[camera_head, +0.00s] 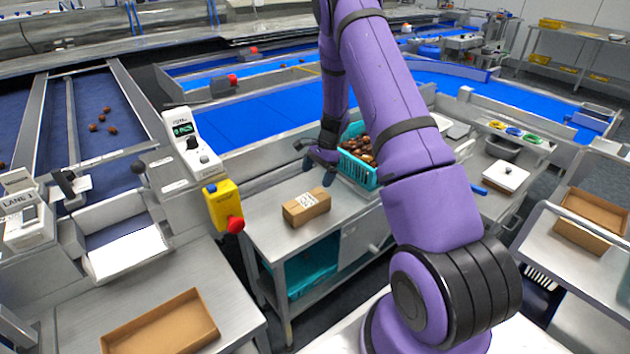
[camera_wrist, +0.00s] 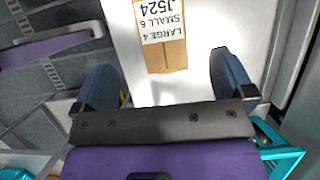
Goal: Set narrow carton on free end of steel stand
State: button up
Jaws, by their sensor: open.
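A narrow brown carton (camera_head: 306,207) with a white label sits on the top of the steel stand (camera_head: 349,207), towards its left end. In the wrist view the carton (camera_wrist: 165,57) lies ahead of my fingertips, with its printed label readable upside down. My gripper (camera_head: 321,181) is over the stand, behind the carton and beside a teal crate. In the wrist view my gripper (camera_wrist: 167,78) has its two blue fingers wide apart with nothing between them. The fingers appear clear of the carton.
The teal crate (camera_head: 357,171) of dates stands on the stand's right part, partly hidden by my arm. A yellow box with a red button (camera_head: 222,205) is left of the stand. An open brown tray (camera_head: 160,325) lies on the front left bench. Blue conveyors (camera_head: 265,112) run behind.

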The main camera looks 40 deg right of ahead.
jog(key=s+a+r+n+t, duration=0.1)
jog(key=s+a+r+n, duration=0.25)
jog(key=r, duration=0.65)
jog(key=s+a+r+n+h, duration=0.1)
jog(key=s+a+r+n, duration=0.3)
jog(key=r, duration=0.6)
jog(key=s+a+r+n+t, duration=0.15)
jog(key=a+r, duration=0.35)
jog(key=r, duration=0.5)
jog(key=s+a+r+n+t+h, duration=0.1)
jog(key=s+a+r+n, duration=0.1)
jog(key=s, duration=0.6)
jog(key=s+a+r+n+t+h, duration=0.1)
jog(key=s+a+r+n, duration=0.2)
jog(key=s, duration=0.6)
jog(key=s+a+r+n+t+h, duration=0.1)
jog(key=s+a+r+n, duration=0.1)
jog(key=s+r, duration=0.3)
jog(key=s+n, duration=0.1)
jog(key=s, duration=0.2)
jog(key=shift+s+a+n, duration=0.15)
jog(key=shift+s+n, duration=0.15)
